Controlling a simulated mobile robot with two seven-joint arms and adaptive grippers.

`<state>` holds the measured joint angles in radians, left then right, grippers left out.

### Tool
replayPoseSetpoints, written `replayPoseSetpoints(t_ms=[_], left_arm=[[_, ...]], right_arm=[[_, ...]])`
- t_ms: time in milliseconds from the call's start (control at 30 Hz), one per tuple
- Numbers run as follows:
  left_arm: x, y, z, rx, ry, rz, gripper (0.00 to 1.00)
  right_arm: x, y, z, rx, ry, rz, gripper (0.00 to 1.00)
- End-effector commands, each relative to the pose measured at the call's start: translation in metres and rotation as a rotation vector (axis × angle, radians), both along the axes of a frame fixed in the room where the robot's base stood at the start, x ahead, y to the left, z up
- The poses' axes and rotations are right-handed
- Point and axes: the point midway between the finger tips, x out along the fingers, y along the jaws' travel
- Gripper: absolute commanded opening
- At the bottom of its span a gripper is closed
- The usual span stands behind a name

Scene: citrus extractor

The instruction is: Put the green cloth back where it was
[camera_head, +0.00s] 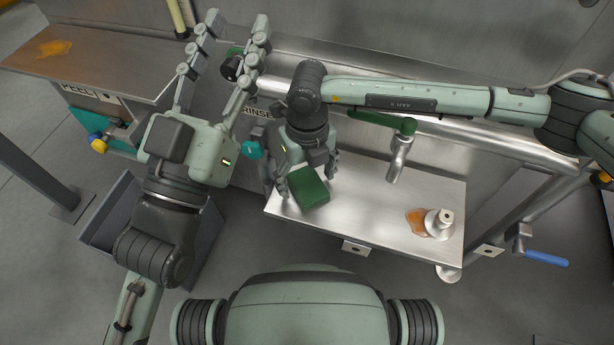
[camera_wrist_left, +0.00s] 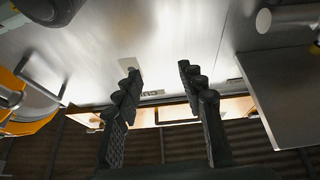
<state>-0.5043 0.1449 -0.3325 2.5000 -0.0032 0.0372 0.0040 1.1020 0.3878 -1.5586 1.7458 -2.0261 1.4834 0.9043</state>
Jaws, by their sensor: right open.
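The green cloth (camera_head: 309,188) looks like a thick folded block and lies near the left end of the steel shelf (camera_head: 350,222). My right gripper (camera_head: 306,179) is over it from above, open, with one finger on each side of the cloth. I cannot tell whether the fingers touch it. My left gripper (camera_head: 237,24) is up and to the left, its fingers wide apart. The left wrist view also shows its fingers (camera_wrist_left: 158,72) apart with nothing between them.
A teal knob (camera_head: 252,150) is left of my right gripper. A grey bin (camera_head: 100,225) is at left. The shelf's middle is clear.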

Motion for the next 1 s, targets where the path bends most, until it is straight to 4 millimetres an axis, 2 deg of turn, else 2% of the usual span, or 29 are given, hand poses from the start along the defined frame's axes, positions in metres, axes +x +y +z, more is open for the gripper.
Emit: replayPoseSetpoints(t_ms=[233,367,467,700,1000], left_arm=[[0.001,0.0,0.001,0.004,0.01,0.0,0.4],[0.007,0.0,-0.016,0.044,0.097,0.005,0.4],[0.014,0.004,-0.034,0.088,0.189,0.016,0.4],[0.023,0.022,-0.09,0.209,0.442,0.059,0.4],[0.015,0.059,-0.154,0.337,0.747,0.126,0.4]], right_arm=[[0.0,0.0,0.003,0.0,0.0,0.0,0.76],[0.0,0.0,0.01,0.0,-0.001,0.0,0.76],[0.0,0.0,0.02,0.0,-0.001,0.0,0.76],[0.0,0.0,0.041,0.0,-0.001,-0.001,0.76],[0.0,0.0,0.066,0.001,0.0,0.0,0.76]])
